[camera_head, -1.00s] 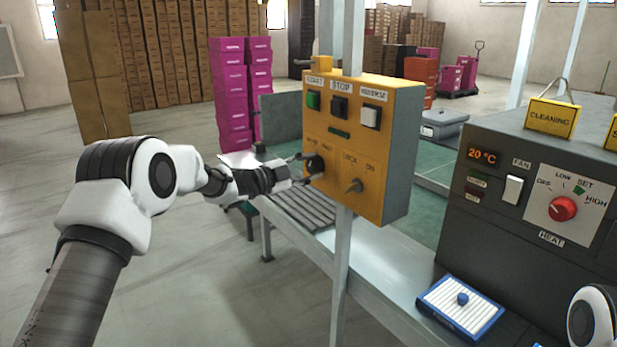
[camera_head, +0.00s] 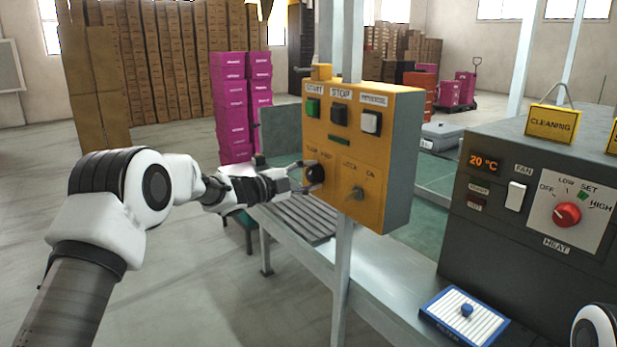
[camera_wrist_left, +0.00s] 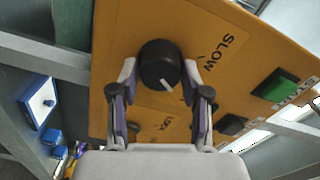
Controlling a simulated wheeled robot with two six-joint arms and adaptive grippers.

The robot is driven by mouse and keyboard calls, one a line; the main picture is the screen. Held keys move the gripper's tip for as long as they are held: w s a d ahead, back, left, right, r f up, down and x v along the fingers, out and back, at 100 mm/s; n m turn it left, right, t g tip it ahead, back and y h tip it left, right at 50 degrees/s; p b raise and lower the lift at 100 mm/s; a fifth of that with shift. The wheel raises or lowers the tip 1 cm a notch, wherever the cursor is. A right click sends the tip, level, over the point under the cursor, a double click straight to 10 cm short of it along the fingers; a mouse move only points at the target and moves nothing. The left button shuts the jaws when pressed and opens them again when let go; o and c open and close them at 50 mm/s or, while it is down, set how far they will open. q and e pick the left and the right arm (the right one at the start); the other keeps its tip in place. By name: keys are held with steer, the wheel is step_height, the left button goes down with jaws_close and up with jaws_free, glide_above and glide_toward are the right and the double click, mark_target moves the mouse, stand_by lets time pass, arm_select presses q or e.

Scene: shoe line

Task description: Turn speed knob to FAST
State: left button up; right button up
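The black speed knob (camera_head: 316,174) is on the lower left of the yellow control box, and it shows whole in the left wrist view (camera_wrist_left: 160,65). Its white pointer mark points down and slightly right in that wrist view, away from the SLOW label (camera_wrist_left: 228,45). The FAST label (camera_head: 327,155) is above right of the knob in the head view. My left gripper (camera_head: 303,178) is open in front of the box. In the left wrist view its fingertips (camera_wrist_left: 160,70) stand on either side of the knob with narrow gaps. My right gripper is out of view.
The yellow box (camera_head: 385,205) also carries START, STOP and REVERSE buttons and a LOCK/ON key switch (camera_head: 354,194) right of the knob. Open floor lies at the left.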

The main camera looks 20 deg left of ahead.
arm_select(q)
steer(key=shift+o, duration=0.6)
steer(key=v, duration=1.2)
